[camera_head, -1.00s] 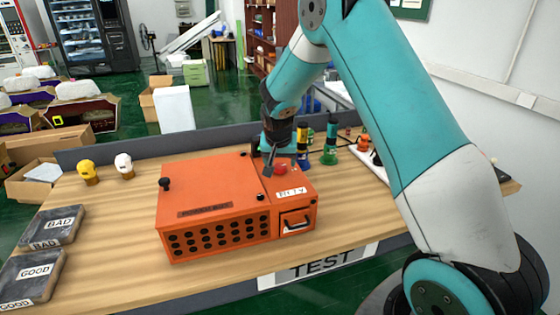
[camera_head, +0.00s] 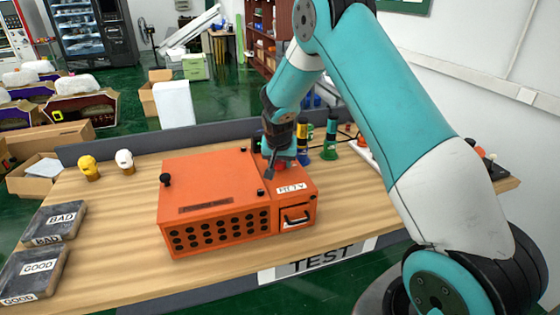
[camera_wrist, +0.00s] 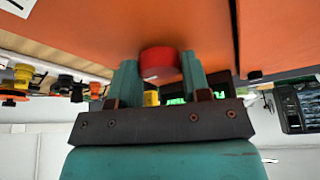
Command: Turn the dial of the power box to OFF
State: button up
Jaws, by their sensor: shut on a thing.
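An orange box (camera_head: 215,185) stands on the wooden table, with a red dial on the right part of its top. The red dial (camera_wrist: 158,61) shows clearly in the wrist view, with a small pale mark on its edge. My gripper (camera_head: 272,172) reaches down over the box's right part and mostly hides the dial in the head view. In the wrist view my gripper (camera_wrist: 158,72) has one teal finger on each side of the dial, closed on it. Any ON or OFF marking around the dial is not readable.
Several small bottles (camera_head: 331,138) stand behind the box. Yellow and white capped items (camera_head: 107,163) stand at the left. Two dark slabs labelled BAD (camera_head: 52,222) and GOOD (camera_head: 35,274) lie at the left edge. The table's front left is bare.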

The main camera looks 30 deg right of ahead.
jog(key=n+b, duration=0.1)
jog(key=n, duration=0.1)
jog(key=n+y+b, duration=0.1)
jog(key=n, duration=0.1)
jog(key=shift+d+t, duration=0.2)
jog(key=shift+t, duration=0.2)
jog(key=n+y+b, duration=0.2)
jog(key=n, duration=0.2)
jog(key=shift+d+n, duration=0.15)
jog(key=shift+n, duration=0.15)
jog(key=n+y+b, duration=0.1)
jog(key=n, duration=0.3)
jog(key=shift+d+y, duration=0.1)
jog(key=shift+y, duration=0.3)
jog(key=n+b, duration=0.1)
jog(key=n, duration=0.1)
jog(key=n+g+y, duration=0.1)
jog(key=n, duration=0.2)
jog(key=shift+w+y+b, duration=0.1)
jog(key=shift+y+b, duration=0.2)
jog(key=shift+b, duration=0.05)
jog(key=shift+g, duration=0.3)
jog(key=o, duration=0.9)
jog(key=shift+d+r, duration=0.1)
